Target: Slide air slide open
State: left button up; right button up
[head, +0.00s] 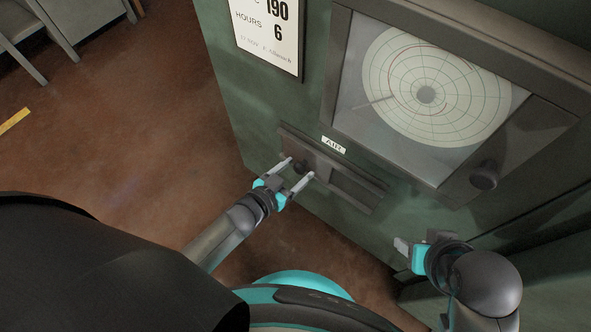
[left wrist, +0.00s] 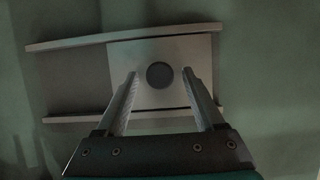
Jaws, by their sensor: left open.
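The air slide (head: 322,164) is a grey plate with a dark round knob (head: 299,167), set between two rails under a white "AIR" label (head: 333,146) on the green cabinet. The plate sits toward the left part of the rails. My left gripper (head: 299,172) is open, its fingers pointing at the cabinet on either side of the knob. In the left wrist view the knob (left wrist: 160,75) is centred between the fingertips, with a gap on both sides. My right gripper (head: 402,244) is at the lower right, away from the slide; its finger opening is unclear.
Above the slide is a chart recorder (head: 425,95) with a round paper chart and a dark knob (head: 484,176) at its lower right. A notice (head: 270,32) hangs at the upper left of the cabinet. Open brown floor (head: 120,130) lies to the left, with chairs (head: 35,35) beyond.

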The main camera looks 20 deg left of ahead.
pick_arm(q)
grip_shut()
dwell(0.4)
dwell(0.9)
